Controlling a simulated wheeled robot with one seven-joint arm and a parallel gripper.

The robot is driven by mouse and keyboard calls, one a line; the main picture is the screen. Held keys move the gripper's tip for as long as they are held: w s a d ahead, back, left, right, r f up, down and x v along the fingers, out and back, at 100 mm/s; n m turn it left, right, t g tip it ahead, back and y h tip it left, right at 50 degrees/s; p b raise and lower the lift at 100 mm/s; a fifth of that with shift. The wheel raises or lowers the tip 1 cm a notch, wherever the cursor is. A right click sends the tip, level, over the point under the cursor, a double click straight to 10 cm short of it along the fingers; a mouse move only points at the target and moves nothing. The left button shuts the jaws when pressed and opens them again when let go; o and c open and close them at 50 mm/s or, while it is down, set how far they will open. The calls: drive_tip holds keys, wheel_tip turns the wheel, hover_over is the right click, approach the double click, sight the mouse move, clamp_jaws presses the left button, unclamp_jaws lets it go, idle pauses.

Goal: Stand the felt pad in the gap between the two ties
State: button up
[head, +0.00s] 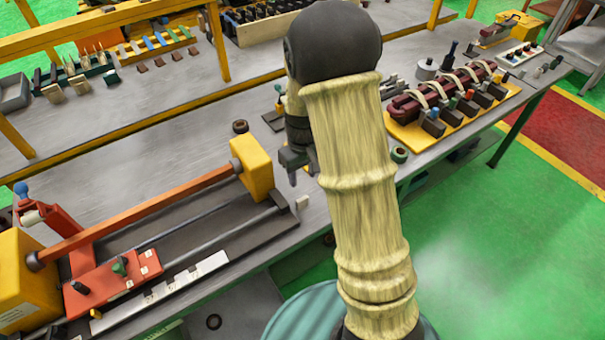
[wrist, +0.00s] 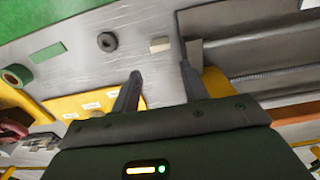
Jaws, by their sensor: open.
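A small pale block, which looks like the felt pad (wrist: 160,44), lies on the grey bench just beyond my fingertips in the wrist view. In the head view the pad (head: 302,202) shows near the corner of the winding machine. My gripper (wrist: 158,85) is open and empty, its fingers apart on either side of the line to the pad. In the head view my gripper (head: 301,175) hangs above the bench, partly hidden by my arm. White ties (head: 461,78) wrap a dark red coil (head: 437,99) on a yellow board (head: 404,136) at right. Which gap is meant, I cannot tell.
The machine with an orange bar (head: 150,212) and yellow end blocks (head: 254,166) fills the left front. A dark ring (wrist: 107,41) lies left of the pad in the wrist view, with a green tape roll (wrist: 15,77) farther left.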

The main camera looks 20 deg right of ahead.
drive_tip(key=shift+s+r, duration=0.1)
drive_tip(key=s+r+m+t, duration=0.1)
drive_tip(key=s+r, duration=0.3)
drive_tip(key=s, duration=0.3)
drive_tip(key=s+r+m+t, duration=0.1)
drive_tip(key=s+r+m, duration=0.1)
drive_tip(key=s, duration=0.5)
drive_tip(key=shift+r+m+t, duration=0.3)
drive_tip(key=shift+r, duration=0.6)
drive_tip(key=shift+s, duration=0.1)
